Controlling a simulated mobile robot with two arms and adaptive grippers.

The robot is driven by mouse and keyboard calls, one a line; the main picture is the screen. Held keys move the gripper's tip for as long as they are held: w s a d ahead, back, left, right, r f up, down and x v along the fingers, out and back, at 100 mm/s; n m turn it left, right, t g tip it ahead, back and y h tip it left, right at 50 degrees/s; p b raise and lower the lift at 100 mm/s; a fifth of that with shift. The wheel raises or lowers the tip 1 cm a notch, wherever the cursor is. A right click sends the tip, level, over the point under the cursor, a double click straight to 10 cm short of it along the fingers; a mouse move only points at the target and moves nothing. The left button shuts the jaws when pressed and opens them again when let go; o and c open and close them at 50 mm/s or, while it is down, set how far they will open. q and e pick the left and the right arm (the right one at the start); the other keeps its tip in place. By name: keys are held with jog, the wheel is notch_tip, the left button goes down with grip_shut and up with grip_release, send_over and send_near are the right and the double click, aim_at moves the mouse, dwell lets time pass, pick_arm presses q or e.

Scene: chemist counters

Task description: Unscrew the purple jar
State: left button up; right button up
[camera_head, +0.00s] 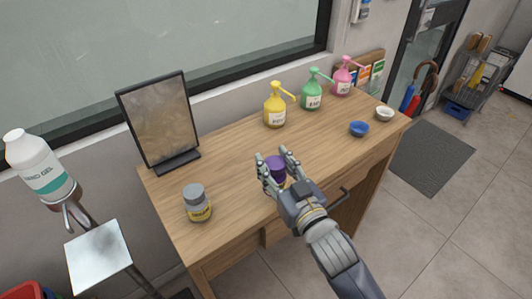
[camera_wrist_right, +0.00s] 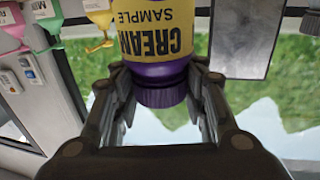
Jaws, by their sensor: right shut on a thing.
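The purple jar (camera_head: 274,171) is between the fingers of my right gripper (camera_head: 277,169), over the front part of the wooden counter. In the right wrist view the jar (camera_wrist_right: 160,75) shows a yellow label reading "CREAM SAMPLE" and a ridged purple lid (camera_wrist_right: 160,93). My right gripper (camera_wrist_right: 163,105) is shut on the jar, with a finger on each side near the lid. I cannot tell whether the jar touches the counter. My left gripper is not in view.
A grey-lidded jar (camera_head: 198,204) stands front left on the counter (camera_head: 230,160). A framed board (camera_head: 158,118) stands behind it. Yellow (camera_head: 275,108), green (camera_head: 312,92) and pink (camera_head: 342,78) pump bottles line the back. Blue (camera_head: 359,129) and white (camera_head: 384,114) bowls sit right.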

jog(key=v, duration=0.4)
jog(key=b+v, duration=0.1)
jog(key=v, duration=0.2)
jog(key=shift+s+a+r, duration=0.25)
jog(key=shift+a+r, duration=0.1)
jog(key=shift+r, duration=0.05)
jog(key=o, duration=0.6)
jog(key=shift+c, duration=0.2)
grip_shut()
jog(key=s+d+f+m+t+h, duration=0.1)
jog(key=d+m+h, duration=0.3)
jog(key=d, duration=1)
jog(key=f+h, duration=0.1)
jog(key=h, duration=0.2)
jog(key=shift+m+t, duration=0.3)
